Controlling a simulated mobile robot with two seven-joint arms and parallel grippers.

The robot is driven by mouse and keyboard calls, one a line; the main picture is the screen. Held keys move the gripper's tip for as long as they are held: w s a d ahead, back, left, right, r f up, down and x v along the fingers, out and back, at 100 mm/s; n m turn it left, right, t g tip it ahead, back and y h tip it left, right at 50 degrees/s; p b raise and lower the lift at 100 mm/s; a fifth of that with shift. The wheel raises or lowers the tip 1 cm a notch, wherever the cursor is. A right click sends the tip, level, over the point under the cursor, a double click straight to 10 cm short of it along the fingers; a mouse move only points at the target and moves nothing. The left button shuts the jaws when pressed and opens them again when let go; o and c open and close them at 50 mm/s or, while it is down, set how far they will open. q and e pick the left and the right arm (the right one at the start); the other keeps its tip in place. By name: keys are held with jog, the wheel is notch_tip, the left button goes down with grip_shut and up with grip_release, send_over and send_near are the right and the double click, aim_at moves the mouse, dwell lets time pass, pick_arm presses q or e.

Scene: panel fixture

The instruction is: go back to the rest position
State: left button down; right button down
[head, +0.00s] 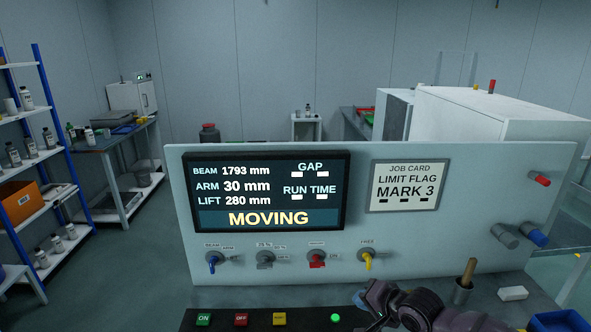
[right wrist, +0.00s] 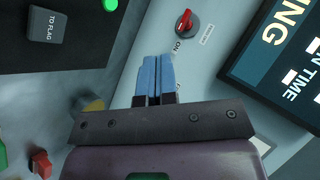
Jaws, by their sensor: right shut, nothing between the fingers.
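My right gripper (right wrist: 153,80) is shut, with its two blue fingers together and nothing between them. In the head view, its purple wrist and arm (head: 412,308) come in at the bottom right, in front of the panel; the fingertips are hard to make out there. In the right wrist view the fingers point toward the pale panel face, near a red knob (right wrist: 185,22) marked ON; I cannot tell how far apart they are. My left gripper is in neither view. The display (head: 265,190) reads BEAM 1793 mm, ARM 30 mm, LIFT 280 mm and MOVING.
The upright panel (head: 480,240) carries several knobs and a job card (head: 408,186) reading LIMIT FLAG MARK 3. Below are a green button (head: 203,320), a red button (head: 241,320), a yellow button (head: 279,319) and a lit green lamp (head: 335,318).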

jog(key=s+d+f+n+t+h+b, duration=0.1)
jog(key=s+d+f, duration=0.3)
jog(key=s, duration=0.5)
jog(key=s+d+f+n+h+b, duration=0.1)
jog(key=s+d+f+n+h, duration=0.2)
jog(key=s, duration=0.7)
jog(key=s+d+f+n+t+h+b, duration=0.1)
jog(key=s+d+f+n+h, duration=0.1)
jog(key=s+d+f+n, duration=0.2)
jog(key=s+f, duration=0.3)
jog(key=s, duration=0.2)
jog(key=shift+s+d+f+t+h, duration=0.3)
jog(key=shift+f+h, duration=0.05)
jog(key=shift+h, duration=0.05)
